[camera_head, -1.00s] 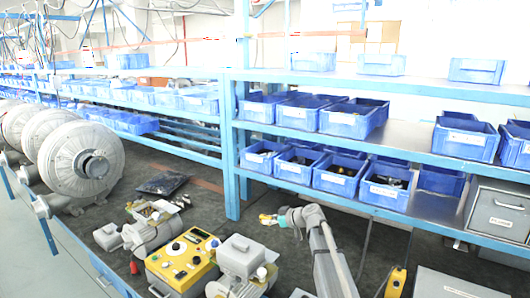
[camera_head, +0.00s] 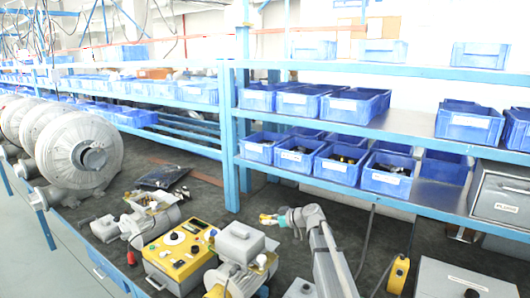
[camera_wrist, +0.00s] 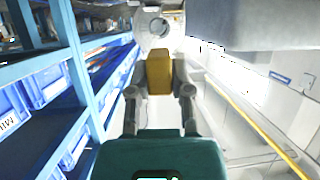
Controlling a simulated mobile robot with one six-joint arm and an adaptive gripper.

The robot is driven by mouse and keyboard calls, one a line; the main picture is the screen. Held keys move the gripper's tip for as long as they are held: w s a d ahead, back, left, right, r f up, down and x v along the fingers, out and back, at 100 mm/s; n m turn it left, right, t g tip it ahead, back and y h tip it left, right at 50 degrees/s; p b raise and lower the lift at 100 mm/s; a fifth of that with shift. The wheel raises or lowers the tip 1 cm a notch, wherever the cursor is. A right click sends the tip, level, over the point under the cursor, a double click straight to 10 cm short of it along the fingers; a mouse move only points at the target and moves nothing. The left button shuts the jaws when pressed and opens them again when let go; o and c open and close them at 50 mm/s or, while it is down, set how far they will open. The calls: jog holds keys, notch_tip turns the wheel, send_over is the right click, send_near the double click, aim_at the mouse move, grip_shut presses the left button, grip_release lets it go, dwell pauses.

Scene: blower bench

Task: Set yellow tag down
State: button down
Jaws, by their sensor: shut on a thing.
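The yellow tag (camera_wrist: 159,73) is a small upright block between the two grey fingers of my gripper (camera_wrist: 160,88) in the wrist view. My gripper is shut on it. In the head view my gripper (camera_head: 270,219) is at the end of my arm, over the dark bench top (camera_head: 225,209), and a small yellow patch shows at its fingers. I cannot tell how high the tag is above the bench.
A yellow control box (camera_head: 180,252) and a grey motor unit (camera_head: 240,245) stand left of my gripper. Blue bins (camera_head: 340,168) fill the shelves behind. A yellow pendant (camera_head: 398,274) is at right.

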aim_at(269, 218)
jog(key=shift+r, duration=0.2)
notch_tip(269, 218, up, 7)
jog(key=p, duration=0.7)
jog(key=shift+f, duration=0.1)
notch_tip(269, 218, down, 7)
jog(key=b, duration=0.7)
jog(key=shift+f, duration=0.1)
dwell(0.5)
dwell(2.1)
dwell(0.4)
dwell(2.2)
dwell(0.3)
